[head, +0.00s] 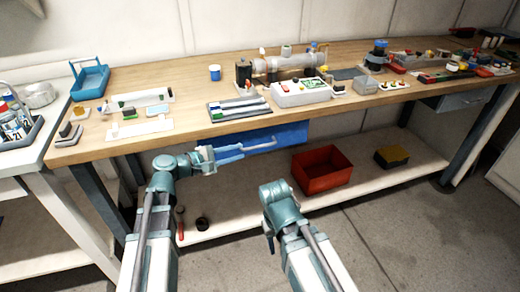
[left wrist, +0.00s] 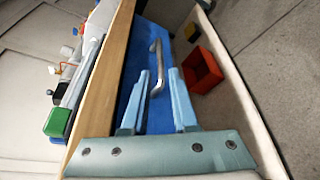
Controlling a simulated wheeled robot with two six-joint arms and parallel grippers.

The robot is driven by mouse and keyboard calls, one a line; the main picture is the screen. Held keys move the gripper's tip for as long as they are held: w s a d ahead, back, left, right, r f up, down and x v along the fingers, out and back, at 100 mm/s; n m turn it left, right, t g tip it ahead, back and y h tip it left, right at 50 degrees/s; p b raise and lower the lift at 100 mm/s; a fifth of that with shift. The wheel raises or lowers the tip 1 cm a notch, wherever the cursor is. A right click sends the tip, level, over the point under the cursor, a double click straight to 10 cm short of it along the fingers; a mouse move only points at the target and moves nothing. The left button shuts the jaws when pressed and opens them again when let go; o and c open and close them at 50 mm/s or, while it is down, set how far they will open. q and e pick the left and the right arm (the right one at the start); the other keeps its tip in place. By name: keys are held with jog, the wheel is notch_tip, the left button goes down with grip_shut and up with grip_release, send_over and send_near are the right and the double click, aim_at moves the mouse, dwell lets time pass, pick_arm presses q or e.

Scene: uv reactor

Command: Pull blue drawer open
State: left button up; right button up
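The blue drawer (head: 291,133) is under the front edge of the wooden workbench, and its front also shows in the left wrist view (left wrist: 130,72). It appears shut. Its silver bar handle (head: 262,145) sticks out from the front. My left gripper (head: 242,151) is at the left end of the handle with its fingers apart. In the left wrist view the handle (left wrist: 157,48) runs into the gap between the two fingertips; I cannot tell whether they touch it. My right arm is folded low in front of the bench; its gripper is mostly hidden, with only a small teal part showing.
The workbench top (head: 180,85) carries several parts and tools. A grey drawer (head: 460,101) is farther right. The floor in front is clear.

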aim_at(260, 147)
pick_arm(q)
jog(key=b+x, duration=0.1)
jog(key=x, duration=0.9)
jog(key=shift+b, duration=0.35)
grip_shut()
jog(key=shift+s+a, duration=0.1)
dwell(0.7)
